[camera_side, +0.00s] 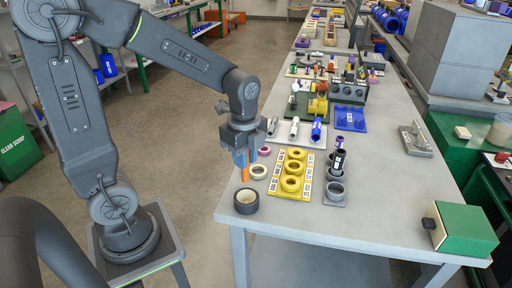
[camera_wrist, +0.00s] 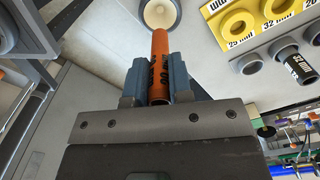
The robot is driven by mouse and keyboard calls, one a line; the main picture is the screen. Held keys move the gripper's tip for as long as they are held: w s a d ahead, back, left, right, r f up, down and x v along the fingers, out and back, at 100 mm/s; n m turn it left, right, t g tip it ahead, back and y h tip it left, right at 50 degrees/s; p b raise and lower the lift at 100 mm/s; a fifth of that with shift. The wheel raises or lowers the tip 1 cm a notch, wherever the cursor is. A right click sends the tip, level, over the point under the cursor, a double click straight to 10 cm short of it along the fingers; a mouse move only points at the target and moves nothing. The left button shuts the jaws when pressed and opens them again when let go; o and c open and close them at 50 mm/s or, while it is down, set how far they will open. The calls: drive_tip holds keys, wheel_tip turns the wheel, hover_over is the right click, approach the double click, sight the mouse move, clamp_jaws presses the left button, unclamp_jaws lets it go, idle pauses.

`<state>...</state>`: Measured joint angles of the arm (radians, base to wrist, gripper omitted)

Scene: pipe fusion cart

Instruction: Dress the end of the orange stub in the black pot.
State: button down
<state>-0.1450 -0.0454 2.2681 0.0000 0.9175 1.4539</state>
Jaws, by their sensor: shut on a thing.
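My gripper (camera_side: 243,160) is shut on the orange stub (camera_side: 245,175), which points down from its blue fingers. In the wrist view the orange stub (camera_wrist: 160,48) sits between the two blue fingers (camera_wrist: 160,80), its free end beyond them, with dark print on its side.
A yellow board with rings (camera_side: 292,175) and a grey holder (camera_side: 335,192) with dark pipe lie to the right. The table front (camera_side: 390,225) is mostly clear; a green box (camera_side: 465,228) sits far right.

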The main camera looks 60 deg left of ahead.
sight(246, 180)
drive_tip(key=shift+f, duration=2.35)
drive_tip(key=shift+f, duration=1.4)
